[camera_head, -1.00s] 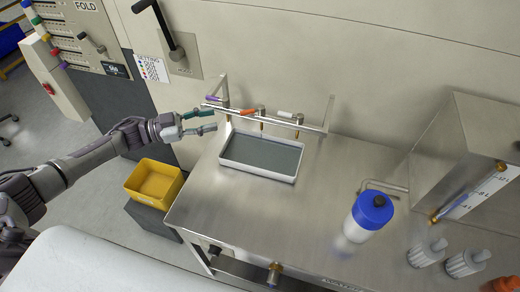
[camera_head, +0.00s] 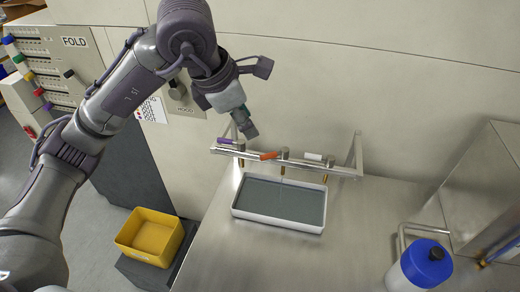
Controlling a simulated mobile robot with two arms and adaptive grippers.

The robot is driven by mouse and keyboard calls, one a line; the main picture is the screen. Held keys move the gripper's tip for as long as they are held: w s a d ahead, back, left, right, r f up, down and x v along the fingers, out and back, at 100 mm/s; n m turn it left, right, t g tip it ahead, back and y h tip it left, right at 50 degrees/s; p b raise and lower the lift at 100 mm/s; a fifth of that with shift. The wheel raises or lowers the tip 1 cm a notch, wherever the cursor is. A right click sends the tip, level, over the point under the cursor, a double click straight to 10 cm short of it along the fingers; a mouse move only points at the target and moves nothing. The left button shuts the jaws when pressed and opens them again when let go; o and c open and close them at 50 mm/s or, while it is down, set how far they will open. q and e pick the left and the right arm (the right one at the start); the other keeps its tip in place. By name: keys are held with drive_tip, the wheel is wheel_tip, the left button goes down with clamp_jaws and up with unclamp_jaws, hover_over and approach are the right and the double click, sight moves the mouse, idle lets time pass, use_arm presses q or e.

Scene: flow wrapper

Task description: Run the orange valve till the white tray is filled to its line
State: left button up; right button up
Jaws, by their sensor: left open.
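The white tray (camera_head: 276,222) sits on the steel bench below a rail of taps, with grey-looking contents. Its fill line cannot be made out. The orange valve handle (camera_head: 268,155) is on the middle tap, pointing left along the rail above the tray's back edge. I cannot tell whether anything flows from its spout. My left gripper (camera_head: 250,131) points down, above and a little left of the orange handle, and appears apart from it. It is open, with its fingers seen nearly edge-on and nothing visible between them. My right gripper is out of view.
A purple handle (camera_head: 224,141) and a white handle (camera_head: 313,157) flank the orange one. A blue-capped bottle (camera_head: 427,264) stands at the right. A yellow bin (camera_head: 149,238) is lower left. The bench right of the tray is clear.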

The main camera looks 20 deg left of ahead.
sight(268, 155)
use_arm(q)
drive_tip(key=p+x, duration=0.1)
drive_tip(key=x, duration=0.7)
drive_tip(key=p+x, duration=0.1)
drive_tip(key=x, duration=0.3)
drive_tip(key=shift+d+f+p, duration=0.35)
drive_tip(key=shift+w+f, duration=0.15)
drive_tip(key=shift+f, duration=0.2)
drive_tip(key=shift+c, duration=0.2)
drive_tip(key=c, duration=0.5)
clamp_jaws()
